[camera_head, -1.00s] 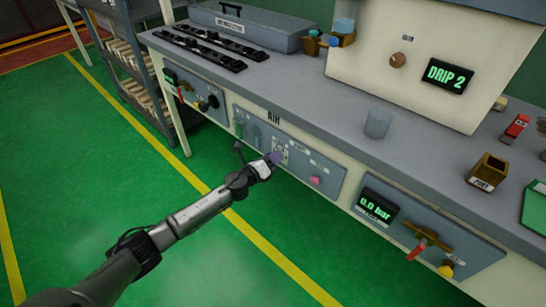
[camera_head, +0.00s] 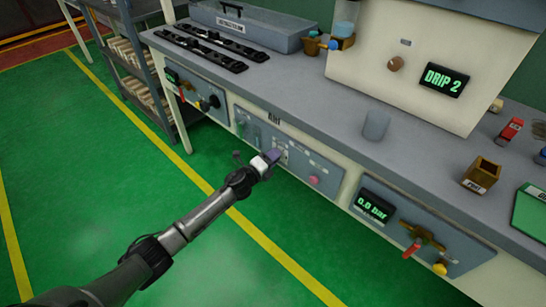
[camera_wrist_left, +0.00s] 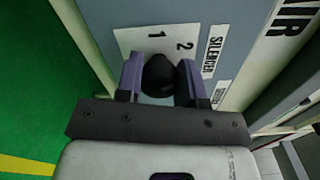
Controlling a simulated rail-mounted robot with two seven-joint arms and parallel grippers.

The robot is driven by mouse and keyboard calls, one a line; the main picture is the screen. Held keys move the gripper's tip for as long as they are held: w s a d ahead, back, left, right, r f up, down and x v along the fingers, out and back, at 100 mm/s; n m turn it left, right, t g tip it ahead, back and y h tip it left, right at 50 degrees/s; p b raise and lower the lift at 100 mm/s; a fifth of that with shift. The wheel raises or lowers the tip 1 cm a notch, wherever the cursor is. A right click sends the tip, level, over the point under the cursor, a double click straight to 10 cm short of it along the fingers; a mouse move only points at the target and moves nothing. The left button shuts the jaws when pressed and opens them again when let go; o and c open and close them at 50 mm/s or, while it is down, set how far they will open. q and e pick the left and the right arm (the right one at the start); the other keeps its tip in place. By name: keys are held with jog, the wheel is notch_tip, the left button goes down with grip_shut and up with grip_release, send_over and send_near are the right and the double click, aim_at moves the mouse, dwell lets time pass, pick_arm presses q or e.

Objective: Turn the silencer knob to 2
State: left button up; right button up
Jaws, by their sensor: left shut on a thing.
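The silencer knob (camera_wrist_left: 158,76) is a black round knob on a white plate (camera_wrist_left: 132,38) marked 1 and 2, beside a label that reads as silencer. In the left wrist view my left gripper (camera_wrist_left: 160,84) has its two purple fingers on either side of the knob, shut on it. The knob's pointer is not clear to see, so its setting cannot be told. In the head view my left gripper (camera_head: 272,156) is at the AIR panel (camera_head: 245,118) and hides the knob. My right gripper is not in view.
A pink button (camera_head: 313,180) is right of the gripper on the same panel. Green levers (camera_head: 257,134) are to its left. A 0.0 bar display (camera_head: 374,207) and a red-handled valve (camera_head: 412,249) are further right. The grey bench top (camera_head: 300,90) juts above. Green floor is clear in front.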

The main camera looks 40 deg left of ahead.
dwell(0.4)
pick_arm(q)
jog(key=o, duration=0.9)
jog(key=shift+s, duration=0.1)
jog(key=s+p, duration=0.1)
jog(key=s, duration=0.3)
jog(key=s+p, duration=0.2)
jog(key=s, duration=0.3)
jog(key=s+a+p, duration=0.1)
jog(key=s, duration=0.3)
jog(key=shift+s, duration=0.3)
